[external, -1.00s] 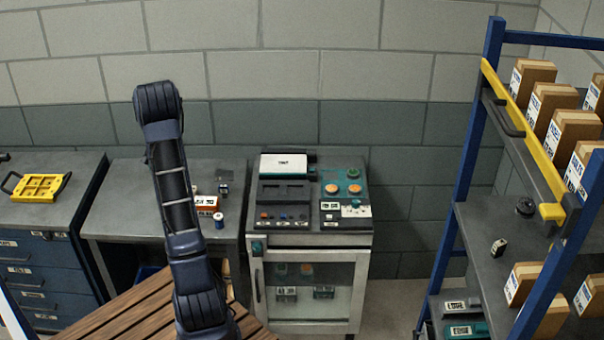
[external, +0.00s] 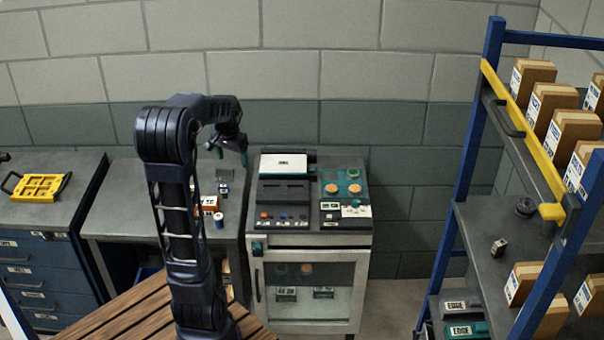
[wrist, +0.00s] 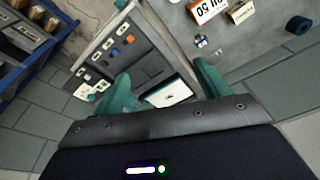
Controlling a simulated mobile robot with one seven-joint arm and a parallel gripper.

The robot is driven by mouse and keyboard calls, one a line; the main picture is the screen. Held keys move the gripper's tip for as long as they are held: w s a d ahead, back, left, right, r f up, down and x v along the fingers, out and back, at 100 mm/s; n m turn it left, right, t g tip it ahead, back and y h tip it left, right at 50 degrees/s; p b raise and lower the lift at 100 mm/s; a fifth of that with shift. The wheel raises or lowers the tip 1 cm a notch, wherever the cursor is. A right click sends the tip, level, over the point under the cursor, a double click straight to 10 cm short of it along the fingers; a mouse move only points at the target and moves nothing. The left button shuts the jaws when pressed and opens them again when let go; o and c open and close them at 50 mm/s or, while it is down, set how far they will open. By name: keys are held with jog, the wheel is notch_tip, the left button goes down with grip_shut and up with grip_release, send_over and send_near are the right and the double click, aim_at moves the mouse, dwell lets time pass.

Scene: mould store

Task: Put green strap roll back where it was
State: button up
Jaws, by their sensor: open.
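My gripper (external: 232,155) is raised above the back of the bench, beside the control cabinet. Its two teal fingers are apart with nothing between them in the wrist view (wrist: 162,80). I cannot pick out a green strap roll with certainty. A dark blue-teal roll (wrist: 299,25) lies on the grey bench (wrist: 262,42) at the right of the wrist view, well apart from the fingers. In the external view my arm seems to hide that part of the bench (external: 120,195).
The control cabinet (external: 257,222) has a white screen (external: 283,163) and orange and green knobs. An orange-white box (external: 209,204) and a blue-white spool (external: 219,219) stand on the bench. A blue rack (external: 466,150) with cartons is right; a yellow tray (external: 40,187) is left.

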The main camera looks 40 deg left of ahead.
jog(key=s+d+r+m, duration=0.1)
jog(key=s+d+r, duration=0.1)
jog(key=d, duration=0.6)
jog(key=s+d+r+m+t, duration=0.1)
jog(key=s+d, duration=0.2)
jog(key=d, duration=0.5)
jog(key=s+d+r+t, duration=0.1)
jog(key=s+d+r, duration=0.1)
jog(key=d, duration=0.7)
jog(key=shift+s+r+m, duration=0.35)
jog(key=shift+s+m, duration=0.05)
jog(key=shift+s, duration=0.05)
jog(key=shift+m+t+h, duration=0.5)
jog(key=shift+m+t, duration=0.1)
jog(key=s+d, duration=0.4)
jog(key=s+d+f, duration=0.1)
jog(key=s+d, duration=0.1)
jog(key=shift+s+d, duration=0.3)
jog(key=shift+s, duration=0.05)
jog(key=shift+c, duration=0.2)
jog(key=shift+s+d, duration=0.15)
jog(key=c, duration=0.3)
